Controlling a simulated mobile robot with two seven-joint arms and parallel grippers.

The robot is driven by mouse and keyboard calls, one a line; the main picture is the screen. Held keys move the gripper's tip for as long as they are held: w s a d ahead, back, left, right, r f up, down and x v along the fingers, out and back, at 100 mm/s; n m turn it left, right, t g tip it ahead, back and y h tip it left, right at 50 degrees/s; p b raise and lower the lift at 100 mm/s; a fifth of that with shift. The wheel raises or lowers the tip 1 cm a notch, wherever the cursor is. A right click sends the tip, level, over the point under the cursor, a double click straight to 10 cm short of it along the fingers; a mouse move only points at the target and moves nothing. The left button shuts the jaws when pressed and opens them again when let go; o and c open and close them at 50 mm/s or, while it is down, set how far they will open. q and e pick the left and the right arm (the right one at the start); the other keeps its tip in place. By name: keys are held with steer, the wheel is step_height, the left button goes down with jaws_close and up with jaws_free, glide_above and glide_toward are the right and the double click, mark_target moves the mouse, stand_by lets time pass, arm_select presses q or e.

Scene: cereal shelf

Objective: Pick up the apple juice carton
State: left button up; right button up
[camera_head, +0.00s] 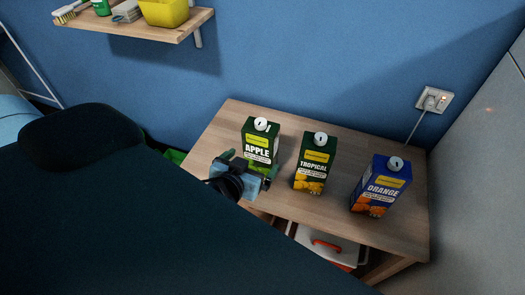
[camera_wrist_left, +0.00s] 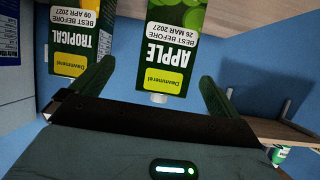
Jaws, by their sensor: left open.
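The apple juice carton (camera_head: 262,134), green with a white cap, stands upright on the wooden table (camera_head: 232,117), leftmost of three cartons. My left gripper (camera_head: 250,163) is open in front of it, its two fingers spread toward the carton's lower left and right sides. In the left wrist view, the apple carton (camera_wrist_left: 168,50) appears upside down between the fingers of my left gripper (camera_wrist_left: 156,72). I cannot tell whether the fingers touch it. The carton's lower front is partly hidden by the gripper in the head view. My right gripper is not in view.
A tropical carton (camera_head: 315,160) stands just right of the apple carton, near the right finger. An orange carton (camera_head: 381,187) stands farther right. A wall shelf (camera_head: 130,25) with a yellow container (camera_head: 165,12) hangs at upper left. A wall socket (camera_head: 434,101) is at right.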

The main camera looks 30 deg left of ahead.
mark_target(257, 141)
arm_select(q)
steer(key=shift+w+a+r+n+t+y, duration=0.15)
steer(key=shift+w+a+r, duration=0.1)
steer(key=shift+w, duration=0.3)
steer(key=shift+w+a+r+n+t+y, duration=0.1)
steer(key=shift+w+a+r, duration=0.1)
steer(key=shift+w, duration=0.35)
steer(key=shift+w+a+r+n+t+y, duration=0.15)
steer(key=shift+w+a+r, duration=0.1)
steer(key=shift+w, duration=0.3)
steer(key=shift+w+a, duration=0.15)
steer(key=shift+w, duration=0.2)
steer(key=x, duration=0.3)
steer(key=shift+w+a+p, duration=0.15)
steer(key=shift+a+p, duration=0.05)
steer(key=shift+p, duration=0.1)
steer(key=shift+w+a+f, duration=0.1)
steer(key=shift+w+f, duration=0.1)
steer(key=shift+w, duration=0.25)
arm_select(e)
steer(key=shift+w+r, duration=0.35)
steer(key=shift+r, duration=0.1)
arm_select(q)
steer(key=shift+c, duration=0.4)
